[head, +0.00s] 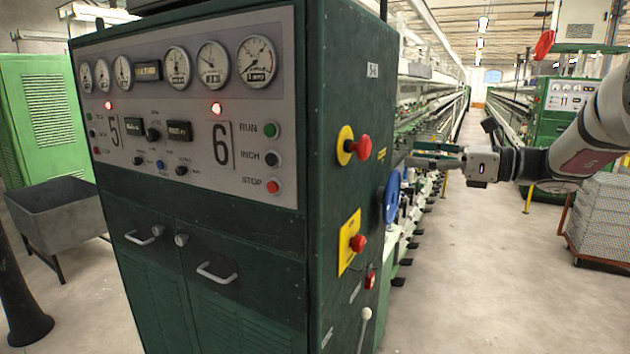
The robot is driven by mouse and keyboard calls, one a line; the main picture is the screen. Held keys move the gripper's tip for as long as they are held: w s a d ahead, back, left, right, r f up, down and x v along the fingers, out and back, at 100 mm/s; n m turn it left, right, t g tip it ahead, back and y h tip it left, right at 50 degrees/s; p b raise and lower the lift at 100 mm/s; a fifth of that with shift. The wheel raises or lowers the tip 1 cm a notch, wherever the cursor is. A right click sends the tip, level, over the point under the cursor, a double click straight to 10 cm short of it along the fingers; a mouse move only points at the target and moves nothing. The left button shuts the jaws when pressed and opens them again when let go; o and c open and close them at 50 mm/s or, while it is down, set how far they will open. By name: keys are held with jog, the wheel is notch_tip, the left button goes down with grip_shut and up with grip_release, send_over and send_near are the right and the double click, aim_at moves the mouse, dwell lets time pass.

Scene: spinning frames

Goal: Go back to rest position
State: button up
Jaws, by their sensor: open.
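My gripper (437,157) is at the right of the head view, at the end of my arm, which reaches in from the right edge. Its fingers point left toward the spinning frame, past the right side of the green control cabinet (347,120). The fingers are open and no held object shows between them. Whether they touch any part of the machine behind the cabinet cannot be told.
A grey trolley of stacked crates (600,215) stands at right. A grey bin (60,212) stands at left. The aisle floor (480,270) is clear.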

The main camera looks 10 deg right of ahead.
jog(key=s+a+f+n+g+h, duration=0.3)
jog(key=s+a+n, duration=0.3)
jog(key=s+a, duration=0.25)
jog(key=s+a+f+n+g+h, duration=0.35)
jog(key=s+a+n, duration=0.3)
jog(key=s, duration=0.25)
jog(key=s+d+f+n+h, duration=0.1)
jog(key=s+f+n+h, duration=0.1)
jog(key=s+n, duration=0.2)
jog(key=s+d+f+n+t+h, duration=0.1)
jog(key=s+d+f+n+h, duration=0.1)
jog(key=s+n+h, duration=0.1)
jog(key=s+d+f+n+t+h+b, duration=0.1)
jog(key=s+f+n+h, duration=0.1)
jog(key=s+n, duration=0.3)
jog(key=shift+s+d+f+h, duration=0.2)
jog(key=shift+s+d+h, duration=0.2)
jog(key=shift+s, duration=0.35)
